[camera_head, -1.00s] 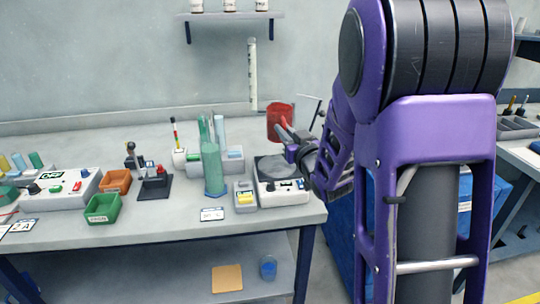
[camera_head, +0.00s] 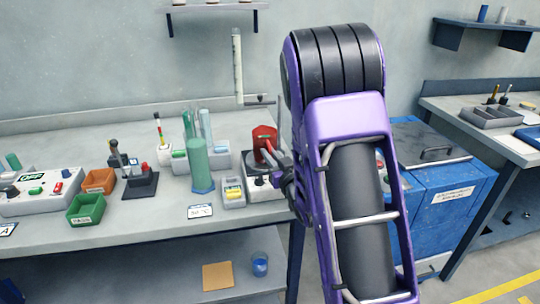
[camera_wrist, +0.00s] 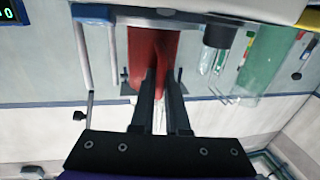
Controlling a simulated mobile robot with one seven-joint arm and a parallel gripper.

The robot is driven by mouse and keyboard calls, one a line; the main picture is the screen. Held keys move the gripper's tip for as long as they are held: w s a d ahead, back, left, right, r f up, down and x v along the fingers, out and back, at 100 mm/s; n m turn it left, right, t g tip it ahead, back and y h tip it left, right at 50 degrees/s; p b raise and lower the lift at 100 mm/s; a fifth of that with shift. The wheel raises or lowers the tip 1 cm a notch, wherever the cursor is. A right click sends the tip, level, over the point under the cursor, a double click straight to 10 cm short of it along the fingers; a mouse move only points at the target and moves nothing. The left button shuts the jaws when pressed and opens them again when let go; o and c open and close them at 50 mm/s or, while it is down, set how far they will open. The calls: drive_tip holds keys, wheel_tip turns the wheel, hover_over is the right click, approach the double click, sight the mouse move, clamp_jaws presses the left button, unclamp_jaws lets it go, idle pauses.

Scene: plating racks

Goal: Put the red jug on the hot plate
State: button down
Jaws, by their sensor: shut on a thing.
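The red jug (camera_head: 264,136) is upright over the hot plate, and its lower part is partly hidden by my gripper. My gripper (camera_head: 270,157) is shut on the jug from the front right. The hot plate (camera_head: 256,192) has a white body and a dark round top, and stands near the bench's right end; my arm hides its right side. I cannot tell whether the jug's base touches the plate.
A tall green cylinder (camera_head: 196,168) and a small grey box with a yellow item (camera_head: 233,192) stand left of the hot plate. A grey rack (camera_head: 217,160) is behind them. A thin stand rod (camera_head: 279,112) rises behind the jug. A blue cabinet (camera_head: 440,195) is at the right.

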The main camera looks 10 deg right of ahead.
drive_tip(key=shift+f, duration=0.1)
drive_tip(key=c, duration=0.9)
unclamp_jaws()
